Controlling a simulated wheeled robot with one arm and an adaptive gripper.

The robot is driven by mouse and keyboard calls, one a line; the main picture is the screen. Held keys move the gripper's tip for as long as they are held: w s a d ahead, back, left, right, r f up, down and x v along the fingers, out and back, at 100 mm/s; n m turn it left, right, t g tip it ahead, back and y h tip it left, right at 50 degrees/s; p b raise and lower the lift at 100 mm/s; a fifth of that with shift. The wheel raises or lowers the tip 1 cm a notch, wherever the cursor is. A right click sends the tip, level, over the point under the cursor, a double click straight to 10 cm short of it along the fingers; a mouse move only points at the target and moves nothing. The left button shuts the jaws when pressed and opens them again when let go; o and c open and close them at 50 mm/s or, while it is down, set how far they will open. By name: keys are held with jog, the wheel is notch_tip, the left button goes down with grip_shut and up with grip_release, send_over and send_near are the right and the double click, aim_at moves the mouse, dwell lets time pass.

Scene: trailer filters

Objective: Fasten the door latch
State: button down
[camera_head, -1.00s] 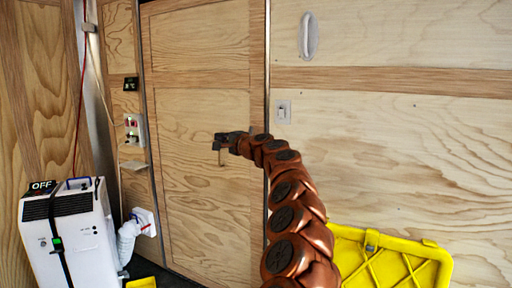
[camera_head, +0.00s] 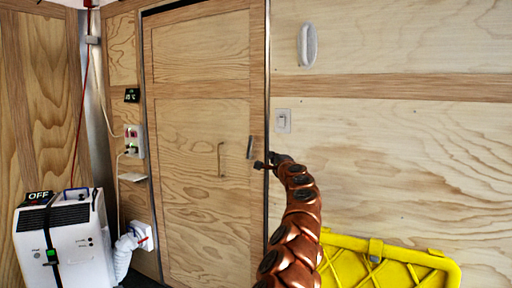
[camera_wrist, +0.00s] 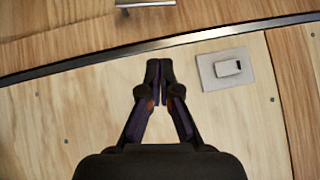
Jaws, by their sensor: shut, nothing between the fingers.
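The plywood door (camera_head: 203,120) stands in its frame; I cannot tell if it is fully closed. A thin handle (camera_head: 221,159) is on its face. A small grey metal latch piece (camera_head: 250,147) sits near the door's right edge. A metal piece, apparently this latch, is cut off at the top of the wrist view (camera_wrist: 145,4). My gripper (camera_head: 262,164) is just right of and below the latch piece, by the metal edge strip (camera_head: 267,60). In the wrist view my gripper (camera_wrist: 160,68) is shut and empty, short of the strip, over pale plywood.
A light switch (camera_head: 283,121) is on the wall right of the door, close to my gripper in the wrist view (camera_wrist: 226,68). A yellow crate lid (camera_head: 385,262) stands below right. A white machine (camera_head: 65,240) with a hose is at left. A grab handle (camera_head: 307,45) is higher up.

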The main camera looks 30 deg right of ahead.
jog(key=shift+w+d+r+p, duration=0.3)
jog(key=shift+w+p, duration=0.3)
jog(key=shift+p, duration=0.7)
jog(key=shift+w, duration=0.1)
jog(key=shift+w+a+p+x, duration=0.1)
jog(key=shift+a+p+x, duration=0.35)
jog(key=shift+p+x, duration=1.05)
jog(key=shift+w+a+p+x, duration=0.1)
jog(key=shift+a+p+x, duration=0.45)
jog(key=shift+x, duration=1.7)
jog(key=shift+w+a+p+x, duration=0.1)
jog(key=shift+a+p+x, duration=0.25)
jog(key=shift+p+x, duration=1.15)
jog(key=shift+w+b, duration=0.4)
jog(key=shift+w, duration=0.05)
jog(key=shift+a+r+p, duration=0.15)
jog(key=shift+r+p, duration=0.05)
jog(key=shift+p, duration=0.15)
